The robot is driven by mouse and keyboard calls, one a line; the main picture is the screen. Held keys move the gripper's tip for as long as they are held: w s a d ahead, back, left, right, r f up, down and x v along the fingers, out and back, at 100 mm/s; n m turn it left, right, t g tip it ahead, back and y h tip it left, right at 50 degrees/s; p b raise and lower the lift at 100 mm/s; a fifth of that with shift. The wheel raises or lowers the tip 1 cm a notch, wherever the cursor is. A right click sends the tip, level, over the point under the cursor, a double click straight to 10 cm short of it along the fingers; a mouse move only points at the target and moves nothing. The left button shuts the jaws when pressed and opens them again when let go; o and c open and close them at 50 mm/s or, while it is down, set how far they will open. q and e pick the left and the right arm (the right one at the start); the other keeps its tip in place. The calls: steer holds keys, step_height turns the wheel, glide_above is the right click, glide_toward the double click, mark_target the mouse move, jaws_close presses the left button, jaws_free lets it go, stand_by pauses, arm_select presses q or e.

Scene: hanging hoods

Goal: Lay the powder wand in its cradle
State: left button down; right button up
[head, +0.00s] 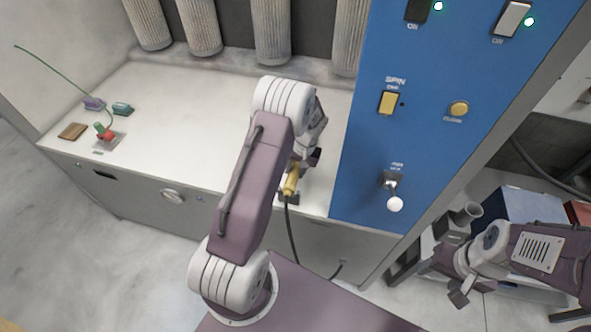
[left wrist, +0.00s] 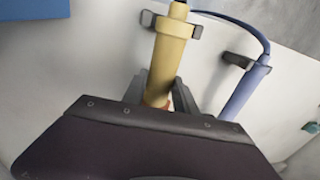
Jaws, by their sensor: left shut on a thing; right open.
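A yellow wand (left wrist: 170,50) is held in my left gripper (left wrist: 158,92), whose fingers are on either side of its lower body. Its hose end lies at a grey forked bracket (left wrist: 147,18); I cannot tell whether it is seated there or just over it. In the head view the yellow wand (head: 291,180) is at the bench's front edge, partly hidden by my left arm. A lavender wand (left wrist: 243,92) lies in a second grey bracket (left wrist: 236,59) in the left wrist view. My right gripper (head: 451,278) is open and empty at the lower right.
A blue panel (head: 365,150) with switches and a white-knobbed lever (head: 395,200) stands right of the bench. Pale filter cartridges (head: 270,30) hang behind. A red-and-green piece (head: 105,133) and small blocks lie at the left. The bench middle (head: 180,110) is clear.

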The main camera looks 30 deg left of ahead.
arm_select(q)
steer(key=c, duration=0.9)
jaws_free()
steer(key=r, duration=0.3)
steer(key=d+r, duration=0.1)
steer(key=r, duration=0.2)
steer(key=d+r, duration=0.1)
steer(key=r, duration=0.2)
steer(key=shift+b, duration=0.4)
steer(key=shift+a, duration=0.1)
